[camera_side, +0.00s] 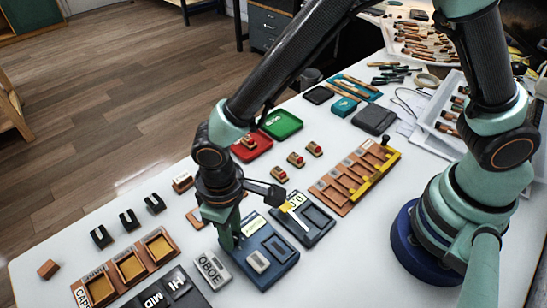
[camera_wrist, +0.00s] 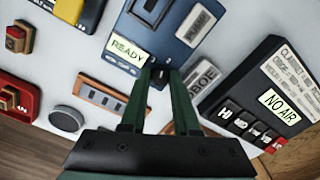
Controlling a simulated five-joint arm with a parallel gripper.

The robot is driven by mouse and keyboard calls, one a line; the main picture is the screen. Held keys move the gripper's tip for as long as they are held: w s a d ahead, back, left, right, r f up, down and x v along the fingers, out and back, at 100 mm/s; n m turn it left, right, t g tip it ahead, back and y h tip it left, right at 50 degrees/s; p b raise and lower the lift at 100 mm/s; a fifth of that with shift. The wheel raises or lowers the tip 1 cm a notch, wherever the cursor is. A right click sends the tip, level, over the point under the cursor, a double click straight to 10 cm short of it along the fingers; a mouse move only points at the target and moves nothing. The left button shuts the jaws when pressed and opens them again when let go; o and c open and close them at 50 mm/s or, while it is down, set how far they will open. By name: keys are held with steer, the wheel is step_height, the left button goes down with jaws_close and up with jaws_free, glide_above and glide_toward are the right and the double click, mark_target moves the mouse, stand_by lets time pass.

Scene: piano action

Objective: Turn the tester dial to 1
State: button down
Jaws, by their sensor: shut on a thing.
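In the side view my gripper (camera_side: 228,240) covers the tester's left end.
A grey OBOE block (camera_side: 211,269) stands close by my gripper. A dark box (camera_wrist: 270,95) with several buttons shows NO AIR. A brown slotted strip (camera_wrist: 101,94) and a grey disc (camera_wrist: 66,118) lie left in the wrist view.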

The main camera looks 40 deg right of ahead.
steer(key=n, duration=0.3)
steer(key=shift+n, duration=2.5)
steer(key=c, duration=0.7)
jaws_free()
steer(key=shift+o, duration=0.2)
step_height(320, 180, up, 12)
steer(key=shift+r, duration=0.1)
